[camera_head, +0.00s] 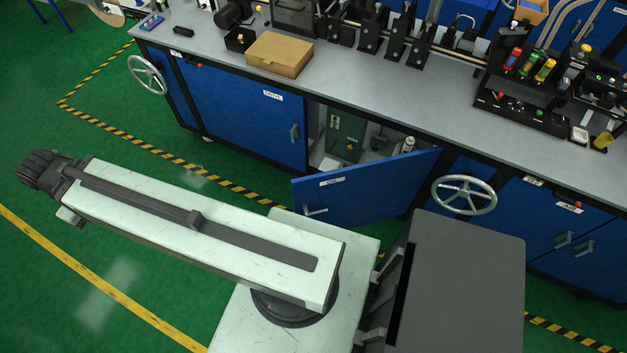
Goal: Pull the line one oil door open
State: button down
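The blue oil door (365,187) stands swung out from the workbench front, hinged at its right edge. It has a small white label and a silver handle (316,211) near its free left edge. Behind it the cabinet opening shows a dark green box (345,135); the lower part of the opening is hidden by the door. My gripper (38,170) is at the far left over the green floor, well away from the door and touching nothing I can see. Its fingers are dark and bunched in this view, so I cannot tell whether they are apart.
A closed blue door (240,115) is left of the opening. Handwheels stick out at the left (147,75) and right (464,195). A cardboard box (279,54) and machinery stand on the grey worktop. Green floor with yellow-black tape is free at left.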

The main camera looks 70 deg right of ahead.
aim_at(358, 195)
jog(key=z, duration=1.4)
jog(key=k, duration=1.1)
jog(key=u, duration=1.55)
jog(key=i, duration=1)
